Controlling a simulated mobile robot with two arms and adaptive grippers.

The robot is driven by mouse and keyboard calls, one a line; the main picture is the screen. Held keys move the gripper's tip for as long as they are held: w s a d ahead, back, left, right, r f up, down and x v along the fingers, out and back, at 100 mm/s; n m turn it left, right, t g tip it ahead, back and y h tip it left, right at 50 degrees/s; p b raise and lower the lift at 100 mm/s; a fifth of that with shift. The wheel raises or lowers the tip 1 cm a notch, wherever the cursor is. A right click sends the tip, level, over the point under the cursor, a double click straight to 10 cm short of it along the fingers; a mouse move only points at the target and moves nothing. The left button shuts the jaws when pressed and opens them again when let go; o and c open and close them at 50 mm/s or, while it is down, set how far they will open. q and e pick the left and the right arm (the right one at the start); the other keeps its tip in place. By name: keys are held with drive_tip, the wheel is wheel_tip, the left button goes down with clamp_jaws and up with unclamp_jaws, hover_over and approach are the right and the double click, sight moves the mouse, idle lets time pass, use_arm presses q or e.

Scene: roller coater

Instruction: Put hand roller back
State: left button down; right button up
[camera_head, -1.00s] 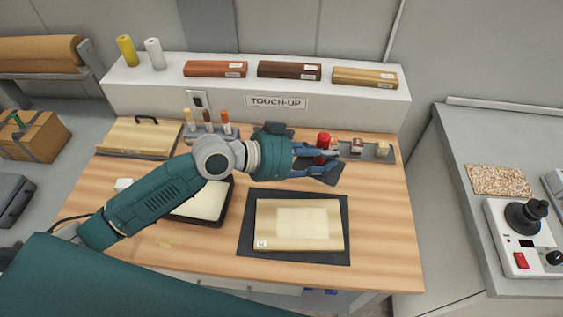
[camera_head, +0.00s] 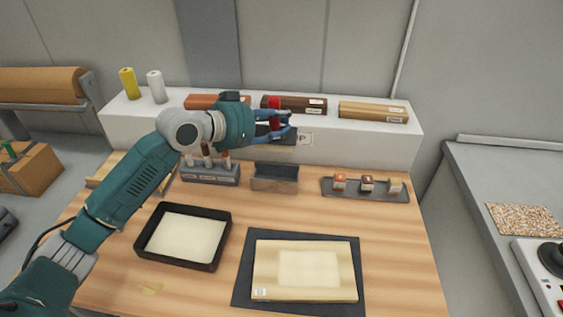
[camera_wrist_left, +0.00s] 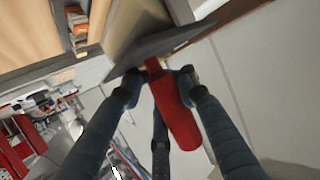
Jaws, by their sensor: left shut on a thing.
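My left gripper (camera_head: 286,122) is shut on the hand roller (camera_head: 274,104), which has a red handle. It holds it in the air in front of the white shelf, above the back of the bench. The left wrist view shows the red handle of the hand roller (camera_wrist_left: 176,112) between the fingers, with a dark flat part across its end. The fingers hide much of it in the head view. A small grey open holder (camera_head: 275,183) stands below it and looks empty. My right gripper is not in view.
A black tray (camera_head: 145,241) with a pale inside stands left of a pale panel (camera_head: 307,270) on a dark mat (camera_head: 242,287). A rack (camera_head: 210,174) holds several handled tools. A grey tray (camera_head: 343,196) carries small blocks at right. Wood samples (camera_head: 372,112) lie on the shelf (camera_head: 350,139).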

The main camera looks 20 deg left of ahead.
use_arm(q)
wheel_tip(320, 180, down, 12)
drive_tip(key=shift+f+p, duration=0.1)
drive_tip(key=shift+p, duration=0.45)
drive_tip(key=shift+f, duration=0.1)
drive_tip(key=shift+f+b, duration=0.15)
drive_tip(key=shift+b, duration=0.15)
drive_tip(key=c, duration=1.5)
unclamp_jaws()
drive_tip(key=shift+c, duration=0.2)
